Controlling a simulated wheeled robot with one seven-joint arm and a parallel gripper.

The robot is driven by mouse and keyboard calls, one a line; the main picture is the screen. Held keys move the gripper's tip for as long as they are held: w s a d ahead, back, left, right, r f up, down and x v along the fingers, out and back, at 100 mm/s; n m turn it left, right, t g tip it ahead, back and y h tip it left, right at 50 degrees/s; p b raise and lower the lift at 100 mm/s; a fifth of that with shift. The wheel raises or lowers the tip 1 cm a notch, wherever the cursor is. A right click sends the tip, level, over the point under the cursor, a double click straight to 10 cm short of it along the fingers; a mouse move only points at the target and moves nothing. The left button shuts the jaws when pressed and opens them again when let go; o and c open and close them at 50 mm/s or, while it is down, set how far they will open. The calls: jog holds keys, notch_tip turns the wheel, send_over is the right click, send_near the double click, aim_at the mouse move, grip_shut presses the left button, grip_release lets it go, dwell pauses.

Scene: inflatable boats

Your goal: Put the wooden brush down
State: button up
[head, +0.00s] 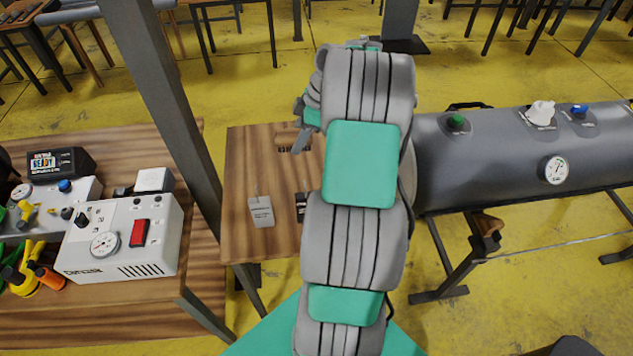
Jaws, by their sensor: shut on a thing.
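My gripper (303,137) shows only in part, at the left side of my arm's far end, over the small wooden table (245,165). It is shut on the wooden brush, but the arm hides most of the jaws. The table has a bare stretch to the left of the gripper. A grey tag (261,212) and a dark tag (301,207) lie near its front.
A grey post (170,100) stands at the table's left. Beyond it, a workbench (150,300) bears a white gauge box (125,238) and other devices. A grey tank (500,165) with valves and a gauge lies right of my arm.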

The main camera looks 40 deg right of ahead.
jog(key=n+b, duration=0.2)
jog(key=b, duration=0.1)
send_over(313, 181)
jog(key=d, duration=0.1)
notch_tip(313, 181, down, 6)
jog(key=shift+s+d+f+g, duration=0.1)
jog(key=shift+s+g, duration=0.15)
jog(key=shift+g, duration=0.05)
notch_tip(313, 181, down, 10)
jog(key=shift+r+p, duration=0.15)
jog(key=shift+p, duration=0.55)
jog(key=shift+f+b, duration=0.4)
jog(key=shift+b, duration=0.1)
jog(key=shift+f+b, duration=0.15)
jog(key=shift+b, duration=0.15)
